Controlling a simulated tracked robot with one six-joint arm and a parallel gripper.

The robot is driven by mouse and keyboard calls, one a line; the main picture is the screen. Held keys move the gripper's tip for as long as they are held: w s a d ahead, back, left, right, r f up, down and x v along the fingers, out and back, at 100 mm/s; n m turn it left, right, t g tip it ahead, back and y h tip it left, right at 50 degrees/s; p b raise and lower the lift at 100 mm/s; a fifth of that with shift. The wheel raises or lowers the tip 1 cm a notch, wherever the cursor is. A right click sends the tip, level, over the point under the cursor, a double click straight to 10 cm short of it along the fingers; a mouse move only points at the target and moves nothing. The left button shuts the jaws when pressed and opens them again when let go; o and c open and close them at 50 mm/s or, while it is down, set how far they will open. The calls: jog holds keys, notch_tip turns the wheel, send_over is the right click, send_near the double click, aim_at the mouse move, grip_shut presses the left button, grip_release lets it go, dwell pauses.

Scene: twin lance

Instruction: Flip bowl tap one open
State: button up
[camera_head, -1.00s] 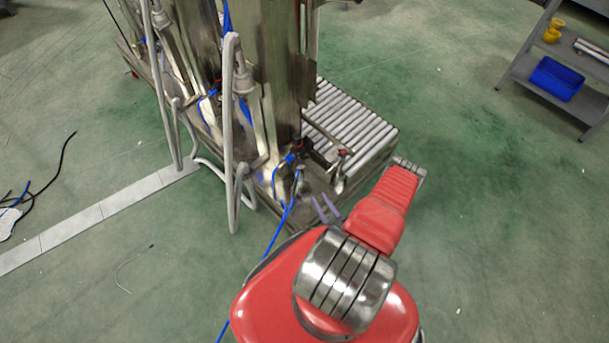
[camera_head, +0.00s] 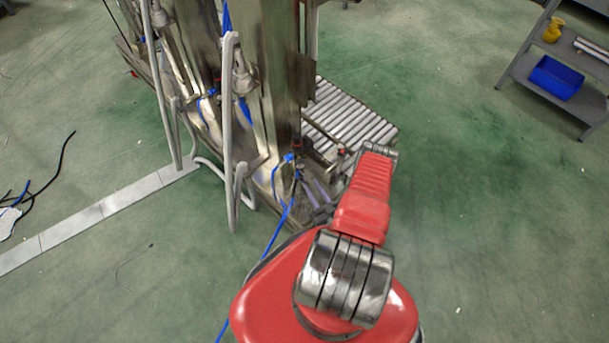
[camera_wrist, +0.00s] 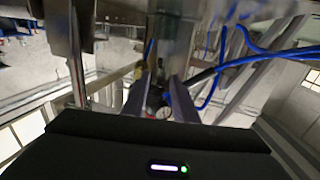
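The tap fittings (camera_head: 297,147) sit low on the steel machine, by its base, with a small red part and blue hoses. Which fitting is bowl tap one I cannot tell. My gripper (camera_head: 311,180) is beside these fittings, at the near right of the machine base. In the wrist view my gripper (camera_wrist: 159,77) has its two grey fingers apart. A small round gauge-like part (camera_wrist: 163,112) with red beside it shows between the fingers. Contact with any tap handle cannot be made out.
The steel machine (camera_head: 270,70) stands upright with grey bent pipes (camera_head: 230,120) at its left. A roller conveyor (camera_head: 350,115) lies behind my arm. Blue hoses (camera_wrist: 280,52) cross the wrist view's right side. A shelf with a blue bin (camera_head: 556,78) is far right. Open floor lies right.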

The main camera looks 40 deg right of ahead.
jog(key=x, duration=0.7)
jog(key=shift+w, duration=0.15)
grip_shut()
dwell(0.4)
